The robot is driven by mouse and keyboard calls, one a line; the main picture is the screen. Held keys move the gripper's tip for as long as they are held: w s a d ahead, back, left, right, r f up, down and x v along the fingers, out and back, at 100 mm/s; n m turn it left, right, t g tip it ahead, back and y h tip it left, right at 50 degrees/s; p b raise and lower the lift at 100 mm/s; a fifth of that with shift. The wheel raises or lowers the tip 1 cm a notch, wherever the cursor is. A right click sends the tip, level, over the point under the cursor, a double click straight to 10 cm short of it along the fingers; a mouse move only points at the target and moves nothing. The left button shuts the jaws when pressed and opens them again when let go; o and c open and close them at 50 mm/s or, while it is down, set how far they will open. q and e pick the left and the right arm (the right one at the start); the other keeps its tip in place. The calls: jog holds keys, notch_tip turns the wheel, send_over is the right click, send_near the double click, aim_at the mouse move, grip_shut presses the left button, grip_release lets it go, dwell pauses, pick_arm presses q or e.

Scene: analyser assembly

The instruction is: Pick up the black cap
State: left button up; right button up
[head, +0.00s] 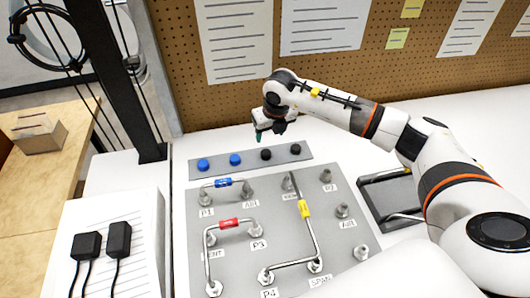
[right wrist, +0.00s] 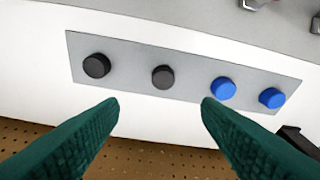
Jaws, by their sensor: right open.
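Two black caps sit on a grey strip (head: 250,167) behind the big panel. One black cap (head: 266,154) is beside the blue caps, and the other black cap (head: 293,149) is at the strip's right end. In the right wrist view they are the inner black cap (right wrist: 163,77) and the outer black cap (right wrist: 97,65). My right gripper (head: 268,133) is above and just behind the strip. In the wrist view its green fingers (right wrist: 160,104) are open and empty, with the inner black cap lined up ahead of the gap. My left gripper is not in view.
Two blue caps, one (head: 235,159) and another (head: 203,164), share the strip. The grey panel (head: 240,275) in front carries metal fittings and bent tubes with blue, red and yellow tags. A pegboard (head: 230,105) stands behind. A dark tray (head: 390,196) lies at right.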

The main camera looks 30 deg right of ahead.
aim_at(266, 152)
jog(key=x, duration=0.3)
jog(key=shift+w+a+f, duration=0.1)
jog(key=shift+f, duration=0.3)
jog(key=x, duration=0.1)
jog(key=p+x, duration=0.1)
jog(key=x, duration=0.1)
jog(key=s+x, duration=0.1)
jog(key=shift+w+a+f+p, duration=0.15)
jog(key=shift+f+p, duration=0.2)
jog(key=shift+f, duration=0.1)
jog(key=shift+w+f, duration=0.2)
jog(key=shift+f, duration=0.3)
jog(key=c, duration=1)
